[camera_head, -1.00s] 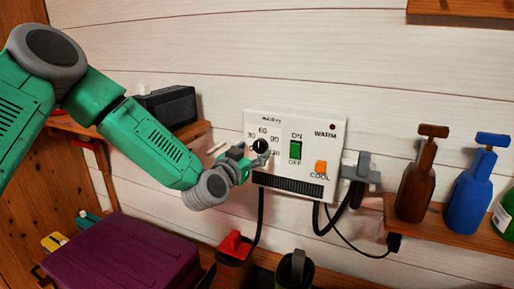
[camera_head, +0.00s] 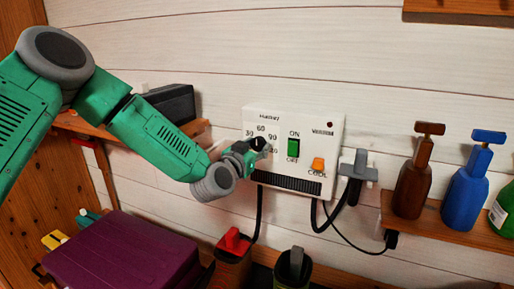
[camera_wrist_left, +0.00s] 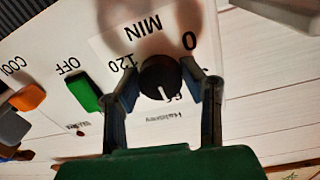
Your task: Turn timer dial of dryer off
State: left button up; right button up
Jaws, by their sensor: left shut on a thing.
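The white dryer box (camera_head: 325,115) hangs on the plank wall. Its black timer dial (camera_head: 259,143) is on the left, with minute numbers printed around it. My left gripper (camera_head: 254,151) reaches in from the left and covers the dial's lower left. In the left wrist view the dial (camera_wrist_left: 160,78) sits between the two fingers, which are shut on it. A white mark on the dial shows at its lower side in that view. The "0" and "120" lie beyond it, to the right and left. My right gripper is not in view.
A green ON/OFF switch (camera_head: 293,147) and an orange COOL switch (camera_head: 317,164) sit right of the dial. Cords hang below the box. A grey holder (camera_head: 358,170) and a shelf with a brown bottle (camera_head: 412,190) and a blue bottle (camera_head: 468,198) are at right.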

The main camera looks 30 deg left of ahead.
pick_arm(q)
jog(key=shift+f, duration=0.15)
jog(key=n+b, duration=0.3)
jog(key=n, duration=0.2)
jog(key=shift+f+n+b, duration=0.15)
jog(key=shift+n+b, duration=0.2)
jog(key=shift+n, duration=0.05)
jog(key=n+b, duration=0.4)
jog(key=n, duration=0.2)
jog(key=shift+d+n, duration=0.1)
jog(key=shift+n, duration=0.2)
jog(key=n+b, duration=0.4)
jog(key=n, duration=0.1)
jog(key=shift+f+n+y, duration=0.1)
jog(key=shift+n+y, duration=0.2)
jog(key=n+b, duration=0.4)
jog(key=n, duration=0.2)
jog(key=shift+d, duration=0.1)
jog(key=shift+n+y+b, duration=0.3)
jog(key=o, duration=1)
jog(key=shift+o, duration=0.7)
jog(key=shift+r, duration=0.25)
